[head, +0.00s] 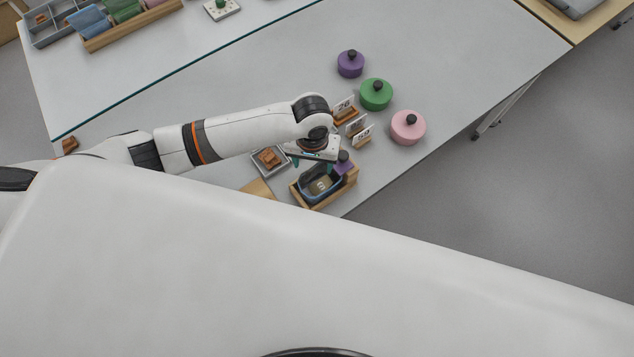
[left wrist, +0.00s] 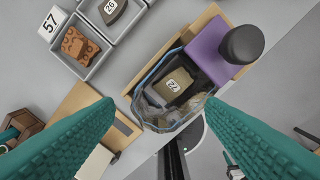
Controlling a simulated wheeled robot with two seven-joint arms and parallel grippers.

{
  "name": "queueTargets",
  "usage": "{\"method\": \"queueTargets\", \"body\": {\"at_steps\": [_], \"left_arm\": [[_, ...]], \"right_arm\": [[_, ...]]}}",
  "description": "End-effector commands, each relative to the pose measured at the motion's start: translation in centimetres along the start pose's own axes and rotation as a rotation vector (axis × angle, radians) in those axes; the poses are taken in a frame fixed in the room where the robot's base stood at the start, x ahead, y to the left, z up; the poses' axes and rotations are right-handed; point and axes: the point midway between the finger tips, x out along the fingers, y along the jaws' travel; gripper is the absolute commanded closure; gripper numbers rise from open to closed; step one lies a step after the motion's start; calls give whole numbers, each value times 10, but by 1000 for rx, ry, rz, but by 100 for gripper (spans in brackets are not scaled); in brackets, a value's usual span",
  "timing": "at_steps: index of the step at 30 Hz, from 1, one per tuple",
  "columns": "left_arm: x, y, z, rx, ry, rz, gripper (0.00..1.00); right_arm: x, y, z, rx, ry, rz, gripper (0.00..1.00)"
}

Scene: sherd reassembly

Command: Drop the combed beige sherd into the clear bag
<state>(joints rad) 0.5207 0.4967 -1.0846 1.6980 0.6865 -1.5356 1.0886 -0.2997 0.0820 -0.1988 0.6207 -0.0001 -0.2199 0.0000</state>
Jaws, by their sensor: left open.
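The clear bag (left wrist: 150,112) stands open in a wooden holder (head: 302,199), its dark bluish rim spread. It also shows in the head view (head: 337,188). Inside it lies a beige-olive sherd (left wrist: 169,92) with a white number tag, among other pieces that are hard to make out. I cannot make out combing on it, but it is the only beige tagged sherd I see. My left gripper (left wrist: 158,104) has its teal fingers wide apart above the bag, with nothing between them; in the head view it hangs over the holder (head: 315,162). My right gripper is not in view.
A purple block with a dark knob (left wrist: 220,52) sits at the holder's end. Trays beside it hold an orange-brown sherd (left wrist: 80,45) and a dark sherd (left wrist: 112,10). Number cards (head: 344,106) and purple, green and pink knobbed weights (head: 375,95) stand beyond.

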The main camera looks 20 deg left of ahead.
Motion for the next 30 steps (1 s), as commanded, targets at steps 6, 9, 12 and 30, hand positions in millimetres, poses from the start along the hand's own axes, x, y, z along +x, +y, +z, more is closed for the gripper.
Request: {"method": "queueTargets", "body": {"at_steps": [6, 9, 12, 30], "left_arm": [[-46, 0, 1, 1, -5, -1, 36], [-62, 0, 1, 1, -3, -2, 36], [-72, 0, 1, 0, -3, 0, 36], [-78, 0, 0, 0, -1, 1, 36]], "right_arm": [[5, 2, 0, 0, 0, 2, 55], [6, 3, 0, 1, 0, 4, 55], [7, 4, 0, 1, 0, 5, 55], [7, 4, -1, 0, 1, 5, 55]]}}
